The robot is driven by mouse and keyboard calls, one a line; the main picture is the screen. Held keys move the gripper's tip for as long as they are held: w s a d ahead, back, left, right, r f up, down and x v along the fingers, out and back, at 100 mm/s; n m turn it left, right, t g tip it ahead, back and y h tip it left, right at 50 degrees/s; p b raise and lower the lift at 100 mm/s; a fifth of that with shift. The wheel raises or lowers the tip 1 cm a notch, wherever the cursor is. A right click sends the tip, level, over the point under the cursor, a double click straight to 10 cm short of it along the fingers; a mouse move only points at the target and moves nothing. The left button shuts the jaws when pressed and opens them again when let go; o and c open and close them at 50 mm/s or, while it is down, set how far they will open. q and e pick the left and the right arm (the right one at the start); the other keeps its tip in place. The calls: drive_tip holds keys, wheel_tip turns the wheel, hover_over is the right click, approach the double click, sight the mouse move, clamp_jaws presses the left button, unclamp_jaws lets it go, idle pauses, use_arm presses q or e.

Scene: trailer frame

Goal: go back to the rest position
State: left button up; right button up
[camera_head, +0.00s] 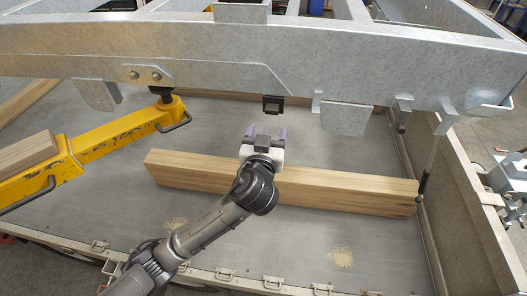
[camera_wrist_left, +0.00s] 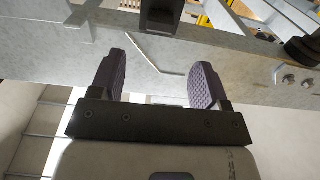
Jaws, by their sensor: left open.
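My left gripper (camera_head: 267,132) is in the middle of the head view, with its arm coming up from the lower left. Its two purple fingers stand apart, with nothing between them. In the left wrist view the ridged fingers (camera_wrist_left: 158,75) are also spread and empty, pointing at the grey metal frame. My right gripper is not in view.
A galvanised trailer frame (camera_head: 225,62) spans the top, with a small black bracket (camera_head: 272,104) beyond my fingers. A wooden beam (camera_head: 345,188) lies beneath my left wrist. A yellow jack or stand (camera_head: 110,138) is at left. The grey floor has bare room in front.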

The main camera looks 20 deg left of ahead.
use_arm(q)
drive_tip(key=shift+b+v, duration=0.35)
drive_tip(key=shift+v, duration=2.45)
drive_tip(key=s+a+f+m+g+h, duration=0.25)
drive_tip(key=s+f+g, duration=0.45)
drive_tip(key=s+f, duration=0.95)
drive_tip(key=s+a+f+m+g+h, duration=0.25)
drive_tip(key=s+f+g, duration=0.45)
drive_tip(key=s+f, duration=0.9)
wheel_tip(320, 180, up, 17)
drive_tip(key=p, duration=1.5)
drive_tip(key=shift+a+f+p, duration=0.15)
drive_tip(key=shift+a+p, duration=0.05)
drive_tip(key=shift+p, duration=0.1)
